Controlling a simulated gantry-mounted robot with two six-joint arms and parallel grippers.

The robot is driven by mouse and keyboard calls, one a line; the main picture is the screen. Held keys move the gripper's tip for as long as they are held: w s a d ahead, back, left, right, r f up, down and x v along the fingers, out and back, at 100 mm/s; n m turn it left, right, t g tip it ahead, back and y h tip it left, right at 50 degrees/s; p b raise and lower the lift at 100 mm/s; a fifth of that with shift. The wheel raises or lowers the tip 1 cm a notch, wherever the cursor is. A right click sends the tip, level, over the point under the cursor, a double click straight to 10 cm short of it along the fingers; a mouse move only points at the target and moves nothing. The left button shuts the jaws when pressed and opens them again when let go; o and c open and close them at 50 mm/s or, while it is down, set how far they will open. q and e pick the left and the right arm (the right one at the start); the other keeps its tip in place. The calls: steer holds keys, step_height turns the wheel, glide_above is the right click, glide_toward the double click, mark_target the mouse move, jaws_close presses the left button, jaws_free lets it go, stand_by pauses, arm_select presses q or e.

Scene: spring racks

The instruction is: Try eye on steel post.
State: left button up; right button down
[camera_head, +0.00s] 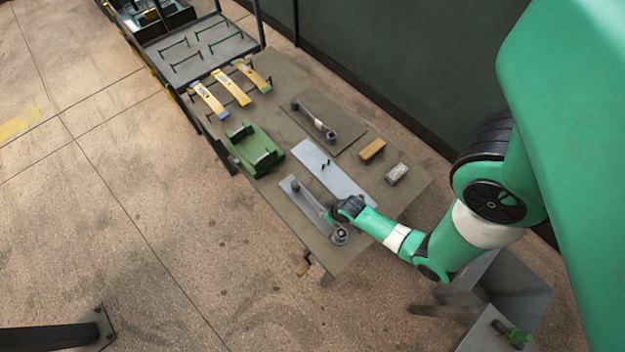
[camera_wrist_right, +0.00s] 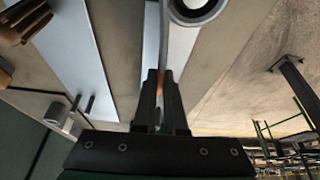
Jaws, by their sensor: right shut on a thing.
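My right gripper (camera_head: 332,214) is shut on a thin grey spring leaf, near the front corner of the table. In the right wrist view the leaf (camera_wrist_right: 164,35) runs up from between the fingertips (camera_wrist_right: 162,88). A round grey eye (camera_wrist_right: 198,10) is at the top edge there. In the head view a round end (camera_head: 340,236) shows just below the gripper, over the near end of a light steel plate (camera_head: 298,207). A small post (camera_head: 295,186) shows at the plate's far end. I cannot tell whether the eye is around a post. My left gripper is not in view.
A second plate (camera_head: 317,170) carries two small pins. Behind it a spring leaf (camera_head: 313,119) with round ends lies on a brown board. A wood block (camera_head: 372,149), a grey block (camera_head: 396,173), a green fixture (camera_head: 254,151) and yellow leaves (camera_head: 208,100) share the table (camera_head: 405,200).

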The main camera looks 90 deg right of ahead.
steer(key=shift+w+d+f+b, duration=0.1)
steer(key=shift+f+b, duration=0.35)
steer(key=shift+f, duration=0.05)
steer(key=c, duration=0.9)
jaws_free()
steer(key=shift+f, duration=0.1)
steer(key=p+v, duration=0.6)
steer(key=v, duration=0.6)
steer(key=shift+f, duration=0.1)
